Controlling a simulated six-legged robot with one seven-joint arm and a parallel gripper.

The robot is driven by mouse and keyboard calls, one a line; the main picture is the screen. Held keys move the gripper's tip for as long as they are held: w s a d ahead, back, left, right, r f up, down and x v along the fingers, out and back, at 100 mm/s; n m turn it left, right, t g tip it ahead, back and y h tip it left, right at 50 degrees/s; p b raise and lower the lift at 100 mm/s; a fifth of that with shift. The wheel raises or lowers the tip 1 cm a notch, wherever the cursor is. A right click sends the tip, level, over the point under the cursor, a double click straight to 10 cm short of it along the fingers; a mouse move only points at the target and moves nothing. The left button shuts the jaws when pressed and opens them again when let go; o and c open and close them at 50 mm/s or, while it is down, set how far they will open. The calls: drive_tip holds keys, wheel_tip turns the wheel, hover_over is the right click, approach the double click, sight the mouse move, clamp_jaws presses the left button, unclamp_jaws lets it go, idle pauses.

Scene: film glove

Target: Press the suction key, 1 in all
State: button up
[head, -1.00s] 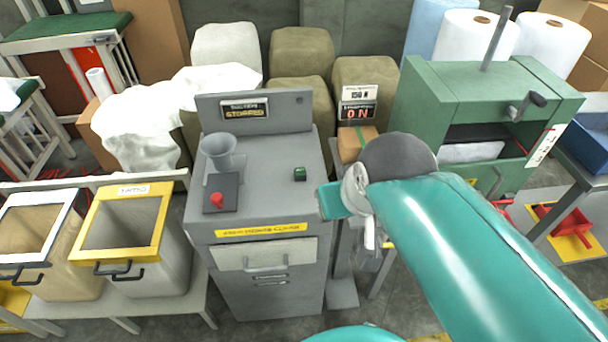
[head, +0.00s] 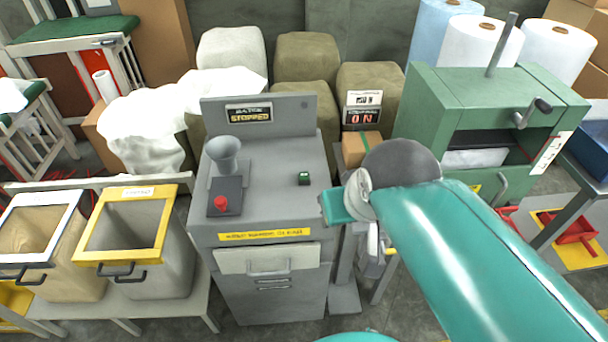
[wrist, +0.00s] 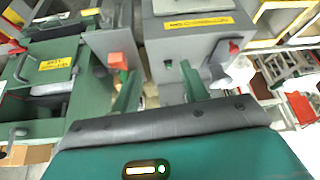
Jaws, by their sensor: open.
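A grey machine (head: 265,262) stands in the middle of the head view. Its display (head: 249,113) reads STOPPED. On its top are a red button (head: 221,203) on a dark plate and a small green button (head: 304,178). I cannot read which control is the suction key.
A cardboard box (head: 360,148) sits below the sign. A green machine (head: 490,110) with a crank stands at the right. Two bins, one with a yellow rim (head: 155,192), stand at the left. Wrapped bales (head: 302,88) line the back.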

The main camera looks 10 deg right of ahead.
clamp_jaws()
idle(1.5)
